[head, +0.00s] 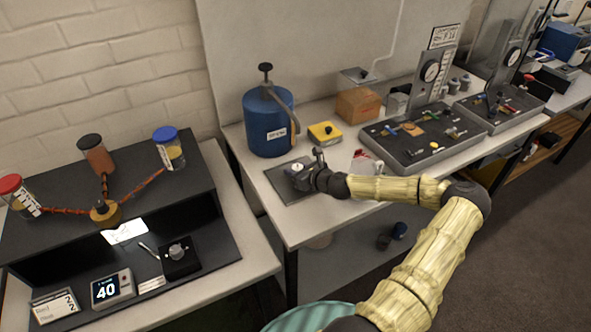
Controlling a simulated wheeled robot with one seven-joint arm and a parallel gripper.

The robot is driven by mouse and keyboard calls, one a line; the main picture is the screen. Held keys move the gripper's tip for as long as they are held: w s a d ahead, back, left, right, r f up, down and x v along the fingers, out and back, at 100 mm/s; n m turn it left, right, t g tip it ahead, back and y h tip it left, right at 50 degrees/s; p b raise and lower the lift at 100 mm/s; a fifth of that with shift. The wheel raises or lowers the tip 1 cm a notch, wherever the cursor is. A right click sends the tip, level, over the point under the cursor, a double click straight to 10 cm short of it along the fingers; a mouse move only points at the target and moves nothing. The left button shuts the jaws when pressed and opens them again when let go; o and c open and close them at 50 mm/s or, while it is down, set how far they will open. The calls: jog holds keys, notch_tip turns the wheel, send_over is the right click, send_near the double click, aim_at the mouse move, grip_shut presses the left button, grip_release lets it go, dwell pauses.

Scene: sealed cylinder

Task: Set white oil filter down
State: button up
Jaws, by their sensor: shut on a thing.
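My gripper (308,174) is at the end of my outstretched arm, over the dark square mat (282,188) on the middle bench. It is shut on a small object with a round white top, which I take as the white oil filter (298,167). The gripper hides much of the filter. I cannot tell whether its underside touches the mat or hangs just above it.
A blue canister (268,122) with a pump handle stands behind the mat. A yellow box (325,133) and a brown box (358,104) stand further right. A dark tool tray (425,140) fills the bench's right. A separate bench with jars (170,148) is at left.

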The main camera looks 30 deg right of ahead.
jog(key=o, duration=1)
jog(key=shift+c, duration=0.2)
jog(key=b+v, duration=0.1)
jog(key=v, duration=1.1)
jog(key=shift+r+b, duration=0.2)
jog(key=shift+b, duration=0.15)
